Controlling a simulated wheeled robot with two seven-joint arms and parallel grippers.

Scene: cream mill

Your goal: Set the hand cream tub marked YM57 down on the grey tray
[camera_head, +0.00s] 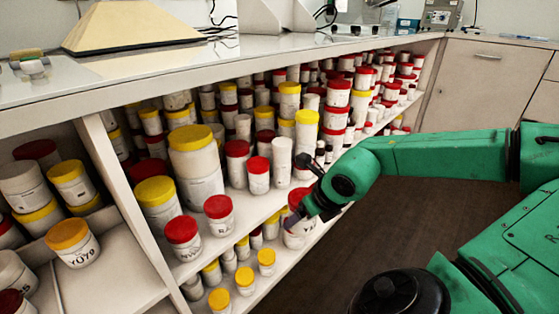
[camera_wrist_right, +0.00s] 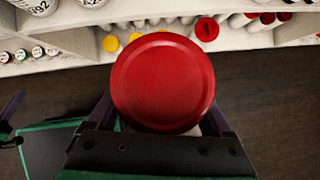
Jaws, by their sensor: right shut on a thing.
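My right gripper (camera_head: 310,207) is shut on a white tub with a red lid (camera_head: 297,236), at the front edge of the shelving in the head view. The tub's label is partly hidden, and I cannot read its full mark. In the right wrist view the round red lid (camera_wrist_right: 162,82) fills the middle, between the fingers of the gripper (camera_wrist_right: 160,112). The tub looks upright and held out in front of the shelves, over the floor side. I cannot make out a grey tray in either view.
Shelves (camera_head: 300,190) are crowded with white tubs with red or yellow lids, including a yellow-lidded one marked YU79 (camera_head: 70,238). A worktop (camera_head: 180,65) above carries a beige pyramid-shaped cover (camera_head: 135,25). The dark floor (camera_head: 400,205) is clear.

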